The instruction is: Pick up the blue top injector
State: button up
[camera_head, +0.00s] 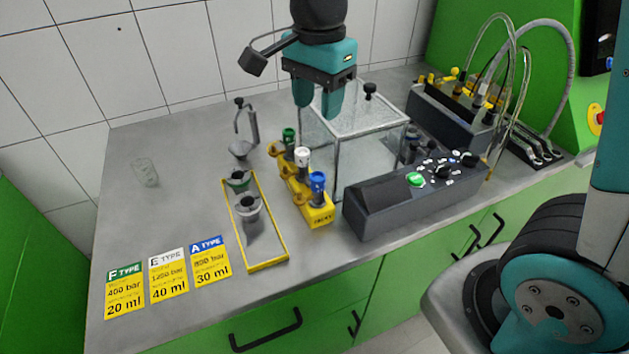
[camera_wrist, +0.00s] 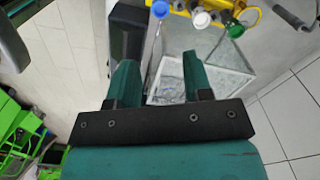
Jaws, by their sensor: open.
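The blue top injector (camera_head: 317,186) stands in the front slot of a yellow holder (camera_head: 320,217), with a white top injector (camera_head: 302,157) and a green top injector (camera_head: 289,139) behind it. In the wrist view the blue top (camera_wrist: 160,9) is at the upper middle, beyond the fingertips, with the white top (camera_wrist: 201,19) and green top (camera_wrist: 236,30) to its right. My gripper (camera_head: 318,108) is open and empty, above the bench near the glass box and apart from the injectors. Its two teal fingers also show in the wrist view (camera_wrist: 158,80).
A glass box (camera_head: 370,145) stands behind the holder. A dark control panel (camera_head: 410,197) with a green button is close on its right. A yellow-rimmed tray (camera_head: 268,264) lies to its left. Type cards (camera_head: 168,275) lie at the front left. The left bench surface is mostly clear.

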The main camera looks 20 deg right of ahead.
jog(key=p, duration=0.2)
send_over(317, 180)
jog(key=shift+m, duration=0.3)
notch_tip(317, 180, down, 12)
jog(key=shift+w+f, duration=0.1)
jog(key=shift+f+p, duration=0.8)
jog(key=shift+f, duration=1.75)
grip_shut()
jog(key=shift+r, duration=0.1)
